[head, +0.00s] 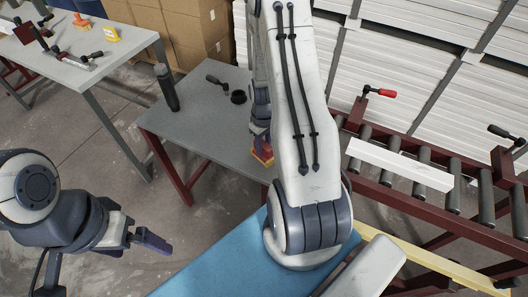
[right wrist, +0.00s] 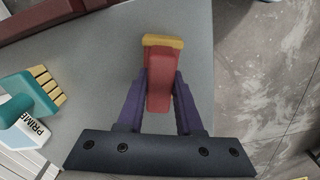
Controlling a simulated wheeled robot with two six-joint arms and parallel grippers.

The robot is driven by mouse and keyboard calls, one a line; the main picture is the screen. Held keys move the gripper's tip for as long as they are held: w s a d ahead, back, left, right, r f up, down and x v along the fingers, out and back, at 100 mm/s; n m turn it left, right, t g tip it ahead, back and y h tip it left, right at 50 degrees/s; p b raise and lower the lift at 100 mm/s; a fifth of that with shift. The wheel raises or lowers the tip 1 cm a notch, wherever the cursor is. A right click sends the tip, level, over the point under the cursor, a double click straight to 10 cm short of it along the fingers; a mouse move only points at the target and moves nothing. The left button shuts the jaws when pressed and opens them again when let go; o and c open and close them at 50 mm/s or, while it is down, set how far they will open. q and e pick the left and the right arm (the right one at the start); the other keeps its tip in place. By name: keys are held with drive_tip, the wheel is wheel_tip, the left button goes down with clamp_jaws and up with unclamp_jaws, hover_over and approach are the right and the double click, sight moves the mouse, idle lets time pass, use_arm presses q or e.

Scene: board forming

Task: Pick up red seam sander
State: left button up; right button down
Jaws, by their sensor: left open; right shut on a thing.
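The red seam sander (right wrist: 159,85) has a red body and a yellow pad at its far end. In the right wrist view it sits between the two purple fingers of my right gripper (right wrist: 160,88), which is shut on its body. In the head view my right arm hides most of this gripper and the sander; a yellow-orange bit of the sander (head: 262,158) shows over the grey table (head: 195,118). I cannot tell whether the sander touches the tabletop. My left gripper (head: 150,243) is open and empty at the lower left, over the floor.
A teal brush (right wrist: 32,92) and a bottle marked PRIME (right wrist: 22,126) lie left of the sander. A white board (head: 400,164) lies on the roller conveyor at right. A blue surface (head: 235,262) is in front.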

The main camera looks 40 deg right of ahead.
sight(264, 143)
drive_tip(key=shift+r, duration=0.1)
drive_tip(key=shift+r, duration=0.5)
wheel_tip(264, 143, up, 3)
drive_tip(key=shift+w+f+b, duration=0.1)
drive_tip(key=shift+f+b, duration=0.05)
drive_tip(key=shift+b, duration=0.25)
drive_tip(key=s+d+r+b, duration=0.1)
drive_tip(key=s+d+r, duration=0.4)
drive_tip(key=s, duration=0.5)
wheel_tip(264, 143, up, 2)
drive_tip(key=shift+s+d+r, duration=0.1)
drive_tip(key=shift+s+d, duration=0.15)
drive_tip(key=c, duration=1.5)
unclamp_jaws()
drive_tip(key=shift+c, duration=0.2)
clamp_jaws()
